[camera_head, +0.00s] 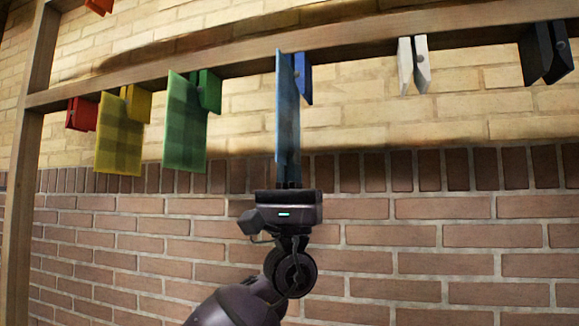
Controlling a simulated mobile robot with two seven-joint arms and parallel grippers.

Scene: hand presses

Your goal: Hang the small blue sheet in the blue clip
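The small blue sheet (287,115) stands upright above my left gripper (288,180), seen nearly edge-on. My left gripper is shut on its lower end. The blue clip (304,78) hangs from the wooden rail, just right of the sheet's top and partly hidden by it. The sheet's top reaches up in front of the rail. I cannot tell whether the sheet is between the clip's jaws or only beside them. My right gripper is not in view.
The wooden rail (355,43) also bears a red clip (82,114), a yellow clip (136,104) with a yellow sheet (118,140), a green clip (209,92) with a green sheet (184,125), a white clip (413,65) and a black clip (546,54). A brick wall stands behind.

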